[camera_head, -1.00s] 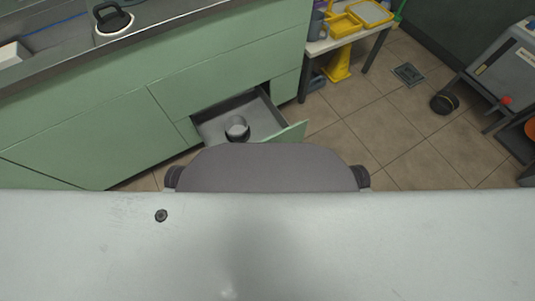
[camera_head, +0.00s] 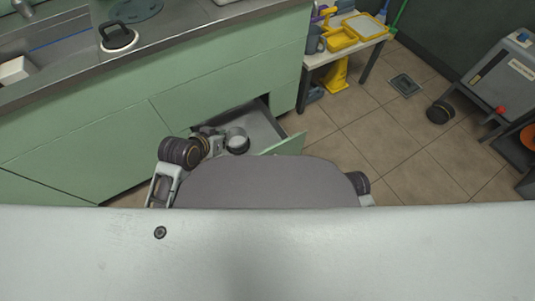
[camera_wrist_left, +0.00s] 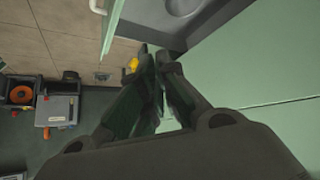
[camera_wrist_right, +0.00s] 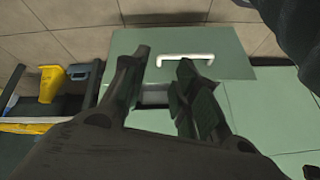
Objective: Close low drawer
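The low drawer is pulled out from the green cabinet; its grey inside (camera_head: 262,127) and green front panel (camera_head: 284,145) show in the head view. In the right wrist view its front (camera_wrist_right: 232,62) carries a white handle (camera_wrist_right: 185,58). In the left wrist view the front shows edge-on (camera_wrist_left: 110,28). My left gripper (camera_head: 214,134) is over the drawer's left side in the head view, beside a round grey object (camera_head: 237,141). Its fingertips (camera_wrist_left: 156,54) are together and empty. My right gripper (camera_wrist_right: 162,60) is open and empty, pointing towards the drawer front; the head view hides it.
The cabinet (camera_head: 85,150) has a steel counter (camera_head: 180,32) with a black-handled lid (camera_head: 118,38). A small table (camera_head: 348,42) with yellow trays stands beyond the drawer. A grey machine (camera_head: 500,75) stands at the right.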

